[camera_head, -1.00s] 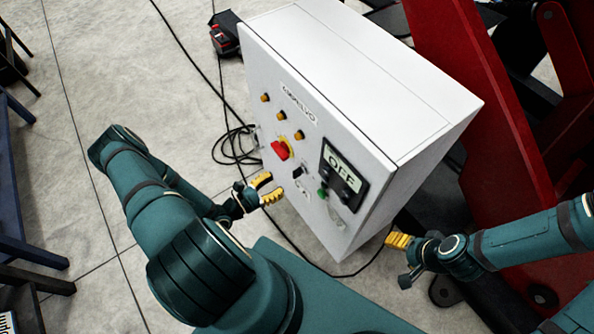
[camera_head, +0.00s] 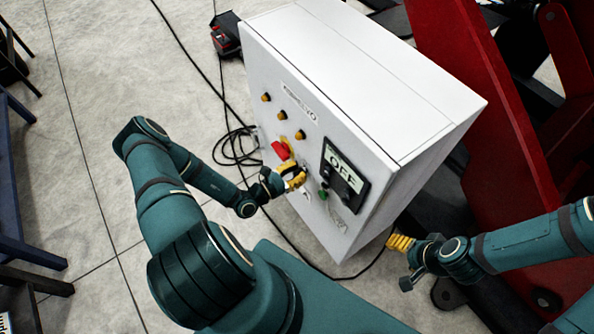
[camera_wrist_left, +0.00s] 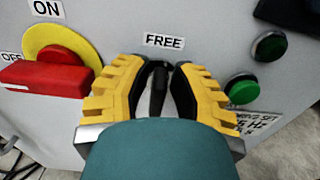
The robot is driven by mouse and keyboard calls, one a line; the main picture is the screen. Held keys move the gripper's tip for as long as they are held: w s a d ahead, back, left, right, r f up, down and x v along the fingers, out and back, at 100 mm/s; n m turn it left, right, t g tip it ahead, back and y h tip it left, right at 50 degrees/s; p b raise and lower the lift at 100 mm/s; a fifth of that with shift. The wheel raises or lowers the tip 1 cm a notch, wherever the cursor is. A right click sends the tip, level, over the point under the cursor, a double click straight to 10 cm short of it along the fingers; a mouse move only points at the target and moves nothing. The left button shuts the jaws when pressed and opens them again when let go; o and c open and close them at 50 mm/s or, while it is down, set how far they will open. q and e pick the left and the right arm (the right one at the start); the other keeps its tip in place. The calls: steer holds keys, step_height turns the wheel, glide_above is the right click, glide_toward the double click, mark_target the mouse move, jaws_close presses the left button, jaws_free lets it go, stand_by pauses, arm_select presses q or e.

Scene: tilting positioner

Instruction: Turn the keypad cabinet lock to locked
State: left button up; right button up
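The white control cabinet (camera_head: 310,170) stands tilted in the head view. A small black turn handle (camera_wrist_left: 158,88), likely the lock, sits under a FREE label (camera_wrist_left: 164,41) in the left wrist view and points roughly up toward it. My left gripper (camera_wrist_left: 158,80) has its yellow fingers on either side of this handle, with small gaps visible. In the head view the left gripper (camera_head: 296,176) is at the cabinet front and hides the handle. My right gripper (camera_head: 399,242) is by the cabinet's lower right, away from the handle; its finger gap is unclear.
A red rotary switch (camera_wrist_left: 45,78) on a yellow disc is left of the handle. Green (camera_wrist_left: 242,89) and dark (camera_wrist_left: 270,47) buttons are at right. A red structure (camera_head: 490,110) stands behind; cables lie on the floor.

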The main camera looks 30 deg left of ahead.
arm_select(q)
jaws_close()
